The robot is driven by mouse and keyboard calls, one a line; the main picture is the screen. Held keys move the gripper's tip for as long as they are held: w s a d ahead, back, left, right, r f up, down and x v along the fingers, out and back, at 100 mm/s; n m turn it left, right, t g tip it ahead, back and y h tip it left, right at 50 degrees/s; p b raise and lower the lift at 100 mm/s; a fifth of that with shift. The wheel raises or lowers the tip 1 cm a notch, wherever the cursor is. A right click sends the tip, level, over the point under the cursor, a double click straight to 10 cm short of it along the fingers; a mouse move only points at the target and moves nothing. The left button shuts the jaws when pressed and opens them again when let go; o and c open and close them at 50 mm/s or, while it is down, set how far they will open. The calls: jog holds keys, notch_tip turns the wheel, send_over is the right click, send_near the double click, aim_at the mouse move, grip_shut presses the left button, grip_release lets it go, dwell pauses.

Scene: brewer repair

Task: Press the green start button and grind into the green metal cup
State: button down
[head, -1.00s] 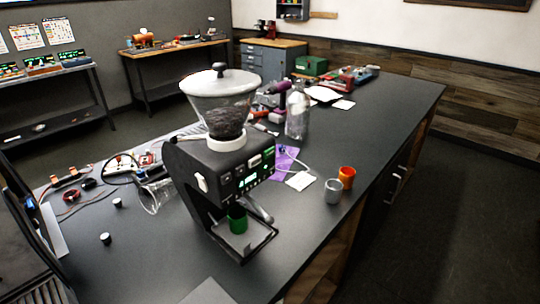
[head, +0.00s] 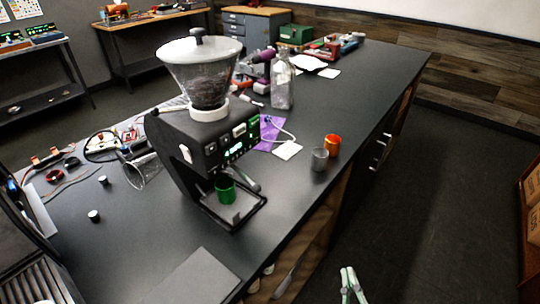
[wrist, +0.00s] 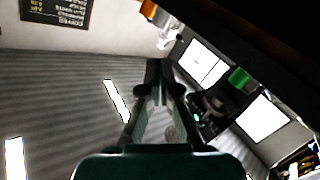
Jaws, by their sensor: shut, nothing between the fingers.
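The black coffee grinder (head: 178,150) stands on the dark bench, with a clear bean hopper (head: 204,80) on top. Its front panel carries green-lit marks (head: 235,150); which one is the start button is too small to tell. The green metal cup (head: 225,190) stands upright on the grinder's tray, below the panel. My gripper (head: 348,271) shows at the bottom of the head view, out beyond the bench's right edge and well apart from the grinder and cup. In the wrist view my gripper (wrist: 157,75) is shut and empty, seen against wall and ceiling.
An orange cup (head: 332,146) and a grey cup (head: 320,160) stand right of the grinder. A glass bottle (head: 282,88) is behind it. Cables and small parts lie at left. A wooden shelf unit (head: 530,225) stands at far right; the floor between is clear.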

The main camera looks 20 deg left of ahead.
aim_at(254, 121)
jog(key=w+a+r+n+y, duration=0.1)
jog(key=w+a+r+n, duration=0.1)
jog(key=w+a+r, duration=0.2)
jog(key=w+a+r+n+y, duration=0.1)
jog(key=w+a+r, duration=0.3)
jog(key=r, duration=0.7)
jog(key=w+a+r+n+y, duration=0.1)
jog(key=w+a+r+n, duration=0.1)
jog(key=w+a+r, duration=0.2)
notch_tip(254, 121, up, 4)
jog(key=shift+w+a+r+n+t, duration=0.2)
jog(key=shift+w+a+n+t, duration=0.15)
jog(key=shift+a, duration=0.85)
jog(key=w+a, duration=0.3)
jog(key=a, duration=0.5)
jog(key=shift+w, duration=0.15)
jog(key=shift+a, duration=0.2)
jog(key=shift+w+a, duration=0.15)
jog(key=shift+a, duration=0.05)
